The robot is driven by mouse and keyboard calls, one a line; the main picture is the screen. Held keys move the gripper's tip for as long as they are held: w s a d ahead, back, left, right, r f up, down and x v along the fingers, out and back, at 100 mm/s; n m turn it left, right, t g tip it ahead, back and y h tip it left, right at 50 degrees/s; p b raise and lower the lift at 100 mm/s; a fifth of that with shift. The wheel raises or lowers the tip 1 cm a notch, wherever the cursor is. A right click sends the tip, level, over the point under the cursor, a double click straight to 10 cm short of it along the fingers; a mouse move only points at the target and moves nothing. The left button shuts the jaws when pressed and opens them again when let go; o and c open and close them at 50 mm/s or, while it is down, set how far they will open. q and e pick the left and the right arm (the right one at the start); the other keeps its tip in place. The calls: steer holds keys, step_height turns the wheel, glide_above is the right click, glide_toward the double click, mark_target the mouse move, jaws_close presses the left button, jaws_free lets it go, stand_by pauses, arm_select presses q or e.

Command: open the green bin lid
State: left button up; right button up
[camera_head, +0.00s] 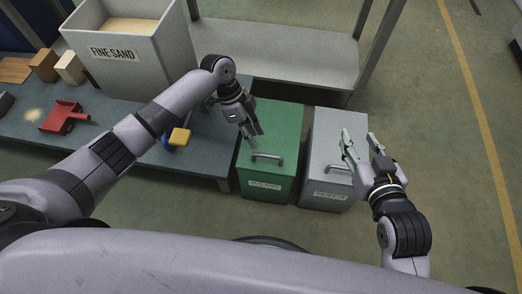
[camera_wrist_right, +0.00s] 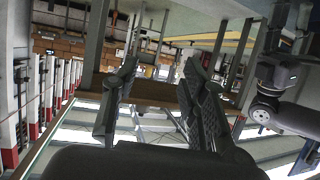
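The green bin (camera_head: 268,187) stands on the floor beside the workbench, with a label on its front. Its green lid (camera_head: 282,122) is down, and a grey bar handle (camera_head: 267,157) sits near the lid's front edge. My left gripper (camera_head: 253,137) points down over the lid's left side, behind and left of the handle. It does not hold the handle, and its finger gap is too small to judge. My right gripper (camera_head: 361,142) is open and empty over the right side of the grey bin; its spread fingers also show in the right wrist view (camera_wrist_right: 158,95).
The grey bin (camera_head: 323,186) stands right of the green one. The workbench (camera_head: 130,140) at left carries a FINE SAND box (camera_head: 131,55), a red scoop (camera_head: 62,116), blocks and a yellow-and-blue brush (camera_head: 180,137). A metal shelf (camera_head: 280,60) is behind. Floor is clear at right.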

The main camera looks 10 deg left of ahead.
arm_select(q)
steer(key=b, duration=0.2)
glide_above(261, 150)
steer(key=s, duration=0.4)
steer(key=f, duration=0.6)
steer(key=shift+w+d, duration=0.2)
steer(key=shift+w, duration=0.05)
steer(key=shift+d+f, duration=0.1)
steer(key=shift+f, duration=0.15)
arm_select(e)
step_height(261, 150, up, 10)
steer(key=w+a+t+y, duration=0.1)
steer(key=a+t+y, duration=0.1)
steer(key=t, duration=0.4)
steer(key=shift+w+f, duration=0.15)
steer(key=shift+w, duration=0.25)
arm_select(q)
steer(key=shift+c, duration=0.5)
jaws_close()
